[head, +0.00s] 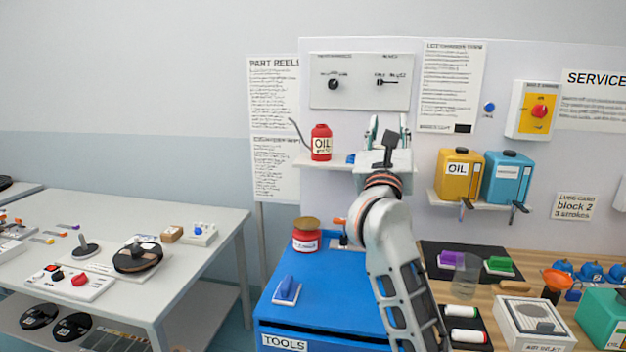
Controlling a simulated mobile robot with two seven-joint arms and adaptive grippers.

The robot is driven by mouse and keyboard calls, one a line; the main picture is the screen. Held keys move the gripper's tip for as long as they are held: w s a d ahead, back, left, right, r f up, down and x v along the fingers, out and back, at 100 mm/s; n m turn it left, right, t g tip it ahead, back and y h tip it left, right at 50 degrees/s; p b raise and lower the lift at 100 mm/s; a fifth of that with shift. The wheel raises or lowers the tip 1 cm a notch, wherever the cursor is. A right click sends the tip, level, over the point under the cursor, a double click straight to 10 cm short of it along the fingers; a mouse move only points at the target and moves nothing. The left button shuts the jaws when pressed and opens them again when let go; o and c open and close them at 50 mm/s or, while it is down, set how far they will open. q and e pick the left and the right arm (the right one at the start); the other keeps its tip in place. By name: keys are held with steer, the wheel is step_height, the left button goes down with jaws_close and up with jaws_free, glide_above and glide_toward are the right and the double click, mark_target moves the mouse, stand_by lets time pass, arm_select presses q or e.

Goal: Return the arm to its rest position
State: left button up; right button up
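My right arm (392,250) reaches up from the bottom of the head view, in front of the wall board. Its gripper (388,122) points up and away, just below the switch panel. The two fingers stand apart, with nothing clearly held between them; a dark part shows in the middle. The gripper overlaps the right part of the small shelf (318,164), and I cannot tell whether it touches it. A red oil can (321,146) stands on that shelf, left of the gripper. My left gripper is not in view.
A blue tool cabinet (330,290) stands below the arm, with a red tin (306,238) on top. Yellow (459,178) and blue (507,180) canisters sit on a shelf to the right. A wooden bench with several items is at lower right; a white table (215,222) is left.

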steer(key=s+d+f+n+t+y, duration=0.1)
steer(key=s+d+f+n, duration=0.1)
steer(key=f+n, duration=0.55)
steer(key=s+d+f+n, duration=0.2)
steer(key=f+n, duration=0.2)
steer(key=f, duration=0.6)
steer(key=s+a+f+n+g+y, duration=0.2)
steer(key=s+f+n+y, duration=0.25)
steer(key=f+n, duration=0.65)
steer(key=s+a+f+n+g+y, duration=0.15)
steer(key=s+f+n+y, duration=0.4)
steer(key=f, duration=0.95)
steer(key=s+d+f+n+g+h, duration=0.1)
steer(key=s+d+f+n+g, duration=0.1)
steer(key=s+f, duration=0.6)
steer(key=s+d+f+n+g+h, duration=0.1)
steer(key=s+d+f+n+g, duration=0.1)
steer(key=s+f+n+g, duration=0.2)
steer(key=s+d+f+n+g+h, duration=0.1)
steer(key=s+d+f+n+g, duration=0.1)
steer(key=s+f+n, duration=0.5)
steer(key=s+f+g, duration=0.1)
steer(key=s+f, duration=0.4)
steer(key=f, duration=0.2)
steer(key=shift+d+f, duration=0.25)
steer(key=shift+d, duration=0.15)
